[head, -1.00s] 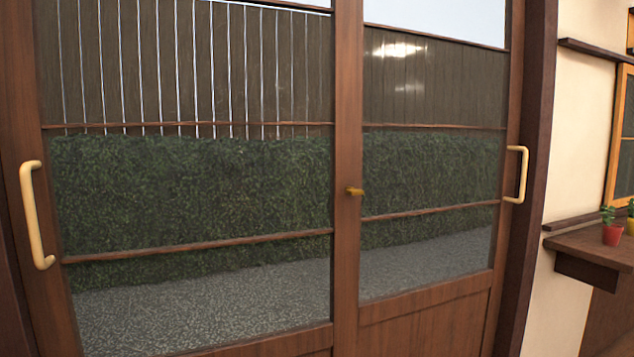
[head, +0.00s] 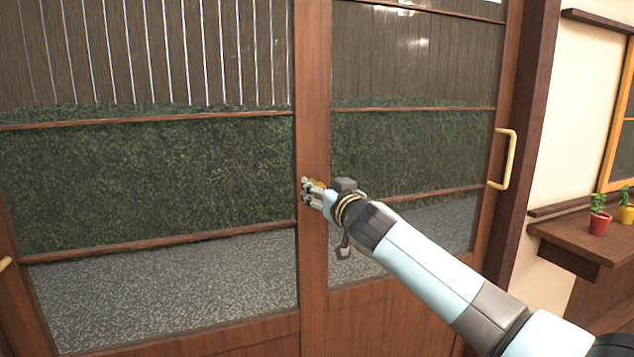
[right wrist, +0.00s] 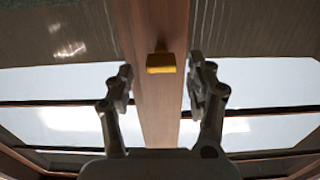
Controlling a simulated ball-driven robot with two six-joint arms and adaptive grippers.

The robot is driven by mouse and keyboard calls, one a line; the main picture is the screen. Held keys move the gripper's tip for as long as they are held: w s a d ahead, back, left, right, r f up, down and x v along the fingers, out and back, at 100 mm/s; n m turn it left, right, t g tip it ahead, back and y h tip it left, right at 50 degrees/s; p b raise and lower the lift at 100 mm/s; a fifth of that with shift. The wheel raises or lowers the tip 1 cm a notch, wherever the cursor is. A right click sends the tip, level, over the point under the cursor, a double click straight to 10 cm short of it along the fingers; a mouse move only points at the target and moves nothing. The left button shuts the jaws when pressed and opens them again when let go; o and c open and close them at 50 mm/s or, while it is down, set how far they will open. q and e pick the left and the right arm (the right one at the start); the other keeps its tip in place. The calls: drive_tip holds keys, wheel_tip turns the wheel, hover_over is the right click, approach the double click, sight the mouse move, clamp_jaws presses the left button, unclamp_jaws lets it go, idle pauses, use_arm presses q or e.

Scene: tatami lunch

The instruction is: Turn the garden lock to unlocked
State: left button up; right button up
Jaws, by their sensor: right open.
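The garden lock (right wrist: 161,62) is a small yellow-gold latch on the brown middle post of the sliding doors. In the right wrist view it sits between the two fingertips of my right gripper (right wrist: 162,75), with a gap on each side. In the head view my right gripper (head: 306,190) is up at the middle post and mostly covers the lock (head: 318,184). My right gripper is open and empty. My left gripper is not in view.
The glass doors have a pale pull handle (head: 508,160) on the right and another (head: 5,263) at the left edge. A wooden shelf (head: 570,238) with a red pot (head: 600,222) and a yellow pot (head: 626,214) juts from the right wall.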

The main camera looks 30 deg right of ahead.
sight(317, 183)
drive_tip(key=shift+x, duration=1.6)
drive_tip(key=shift+a, duration=0.1)
drive_tip(key=shift+c, duration=0.3)
clamp_jaws()
